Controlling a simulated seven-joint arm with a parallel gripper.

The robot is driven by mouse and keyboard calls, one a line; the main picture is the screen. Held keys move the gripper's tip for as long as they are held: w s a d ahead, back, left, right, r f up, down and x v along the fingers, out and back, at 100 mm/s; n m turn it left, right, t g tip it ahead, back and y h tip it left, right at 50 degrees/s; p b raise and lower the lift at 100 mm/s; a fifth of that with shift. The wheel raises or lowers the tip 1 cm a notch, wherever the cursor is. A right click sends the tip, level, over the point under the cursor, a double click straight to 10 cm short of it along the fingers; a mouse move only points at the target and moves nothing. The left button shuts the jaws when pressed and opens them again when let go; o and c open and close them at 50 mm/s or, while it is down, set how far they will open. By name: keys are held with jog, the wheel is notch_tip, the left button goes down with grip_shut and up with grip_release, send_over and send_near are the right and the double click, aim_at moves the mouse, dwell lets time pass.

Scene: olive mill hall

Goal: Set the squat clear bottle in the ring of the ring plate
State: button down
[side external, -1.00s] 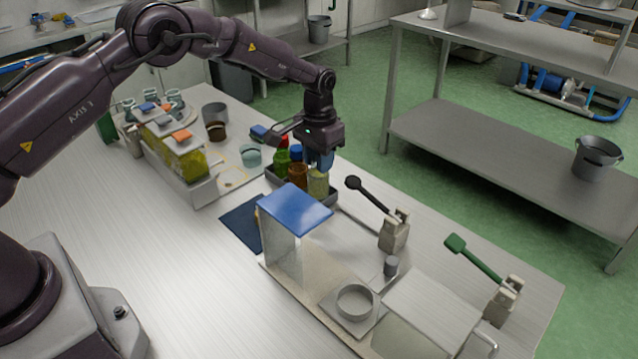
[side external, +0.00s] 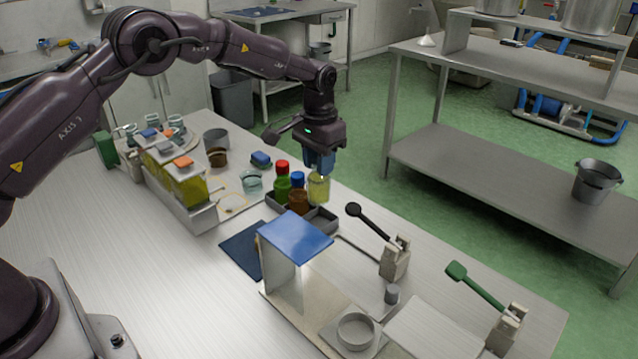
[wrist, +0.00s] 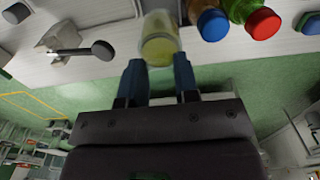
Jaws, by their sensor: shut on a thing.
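The squat clear bottle (side external: 319,188), with pale yellow contents, is held by my gripper (side external: 320,168) above the right end of the dark tray (side external: 322,227). In the wrist view the bottle (wrist: 158,45) sits between the blue fingers of my gripper (wrist: 157,75). The bottle looks upright. The ring plate (side external: 335,338) lies toward the front right, on the long pale board, and its round ring (side external: 356,331) appears empty.
A green bottle with a red cap (side external: 282,185) and a brown one with a blue cap (side external: 298,195) stand in the tray. A blue-topped stand (side external: 295,237) rises between tray and ring plate. Black-handled (side external: 370,222) and green-handled (side external: 478,285) clamps stand to the right.

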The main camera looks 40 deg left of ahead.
notch_tip(320, 180, up, 12)
jog(key=s+d+n, duration=0.1)
jog(key=s+d, duration=0.7)
jog(key=d, duration=0.4)
jog(key=s+d+n, duration=0.1)
jog(key=s+d, duration=0.6)
jog(key=d, duration=0.5)
notch_tip(320, 180, down, 15)
jog(key=shift+a, duration=0.15)
dwell(0.9)
jog(key=shift+f, duration=0.55)
dwell(1.0)
jog(key=shift+f, duration=0.55)
jog(key=shift+f, duration=0.45)
dwell(0.3)
jog(key=c, duration=0.7)
grip_release()
